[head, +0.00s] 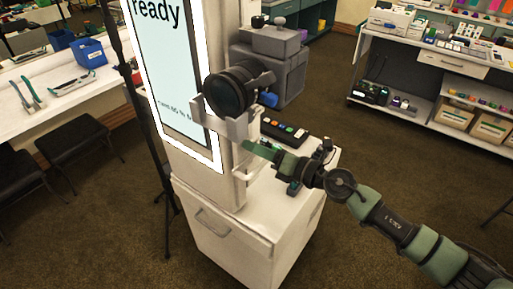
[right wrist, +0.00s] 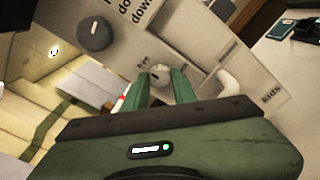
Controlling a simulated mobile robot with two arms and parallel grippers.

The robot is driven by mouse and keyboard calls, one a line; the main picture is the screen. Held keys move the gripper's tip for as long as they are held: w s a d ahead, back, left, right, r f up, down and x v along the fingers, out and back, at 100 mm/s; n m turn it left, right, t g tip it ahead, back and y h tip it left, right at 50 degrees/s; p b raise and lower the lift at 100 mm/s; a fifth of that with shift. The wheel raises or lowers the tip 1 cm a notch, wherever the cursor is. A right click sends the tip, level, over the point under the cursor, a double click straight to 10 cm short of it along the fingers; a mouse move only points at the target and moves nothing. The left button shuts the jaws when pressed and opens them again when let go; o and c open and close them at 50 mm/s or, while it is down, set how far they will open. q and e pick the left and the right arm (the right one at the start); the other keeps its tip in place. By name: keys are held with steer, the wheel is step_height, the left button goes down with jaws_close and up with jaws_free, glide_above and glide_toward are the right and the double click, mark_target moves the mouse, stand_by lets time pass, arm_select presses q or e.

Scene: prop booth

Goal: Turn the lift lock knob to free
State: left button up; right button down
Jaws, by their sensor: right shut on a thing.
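The lift lock knob (right wrist: 158,74) is a small light-grey round knob on the booth's pale side panel. In the right wrist view it sits between the two green fingers of my right gripper (right wrist: 161,86), which is shut on it. Small lettering beside the knob is too blurred to read, and I cannot tell its setting. In the head view my right gripper (head: 258,149) reaches in from the right to the side of the white booth column (head: 229,193), below the camera lens (head: 231,92), and the knob is hidden there. My left gripper is not in view.
A larger dark-grey knob (right wrist: 96,34) is on the same panel, near lettering with "down". A black button box (head: 284,131) lies on the white cabinet (head: 233,246) behind my gripper. A white handle (head: 247,169) is just below it. Open carpet lies to the right.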

steer(key=c, duration=1.1)
jaws_free()
steer(key=b+v, duration=0.2)
steer(key=v, duration=0.5)
steer(key=shift+s+d, duration=0.25)
steer(key=shift+d, duration=0.1)
